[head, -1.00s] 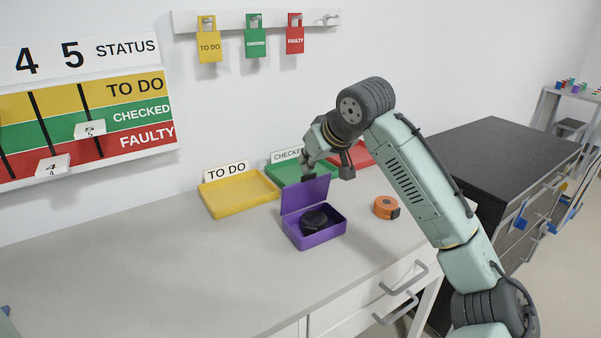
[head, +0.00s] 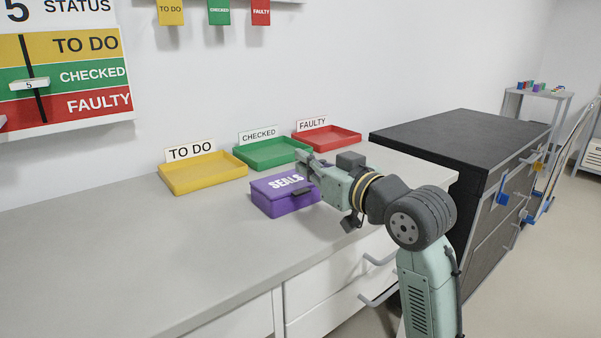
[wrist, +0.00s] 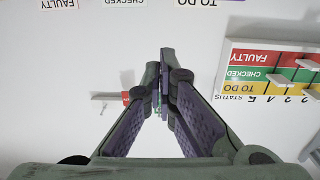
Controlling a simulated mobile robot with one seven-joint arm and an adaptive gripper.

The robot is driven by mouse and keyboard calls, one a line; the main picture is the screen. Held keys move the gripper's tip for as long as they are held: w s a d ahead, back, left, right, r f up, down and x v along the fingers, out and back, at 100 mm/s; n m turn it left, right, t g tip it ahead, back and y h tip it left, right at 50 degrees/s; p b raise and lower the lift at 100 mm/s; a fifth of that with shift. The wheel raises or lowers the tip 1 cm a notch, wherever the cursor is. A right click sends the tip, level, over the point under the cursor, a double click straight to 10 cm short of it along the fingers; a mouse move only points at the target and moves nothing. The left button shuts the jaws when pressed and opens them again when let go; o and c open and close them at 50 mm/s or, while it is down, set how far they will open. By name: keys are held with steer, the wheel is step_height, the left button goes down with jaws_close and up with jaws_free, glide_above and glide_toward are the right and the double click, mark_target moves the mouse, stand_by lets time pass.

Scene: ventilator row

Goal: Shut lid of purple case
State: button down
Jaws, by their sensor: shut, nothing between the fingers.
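The purple case (head: 287,196) sits on the grey counter in the head view. Its lid is down and shows the word SEALS on top, with a dark latch at the front edge. Its contents are hidden. My gripper (head: 304,157) is just behind and above the right end of the case, and I cannot tell whether it touches the lid. In the wrist view my gripper (wrist: 160,85) is shut and empty, facing the wall. The case does not show in the wrist view.
A yellow tray (head: 190,187), a green tray (head: 250,164) and a red tray (head: 340,146) stand behind the case. A dark cabinet (head: 455,140) is to the right. The counter (head: 150,260) at left and front is clear.

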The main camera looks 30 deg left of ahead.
steer(key=shift+s+d+f+t+y+b, duration=0.15)
steer(key=shift+d+f+y+b, duration=0.1)
steer(key=shift+f+y+b, duration=0.25)
steer(key=shift+s+d+f+t+y+b, duration=0.1)
steer(key=shift+d+f+t+y+b, duration=0.2)
steer(key=shift+f, duration=0.35)
steer(key=shift+d+f+b, duration=0.1)
steer(key=shift+f+b, duration=0.4)
steer(key=shift+b, duration=0.05)
steer(key=shift+s+d+f+b, duration=0.15)
steer(key=shift+f+b, duration=0.2)
steer(key=shift+f, duration=0.25)
steer(key=shift+f, duration=0.15)
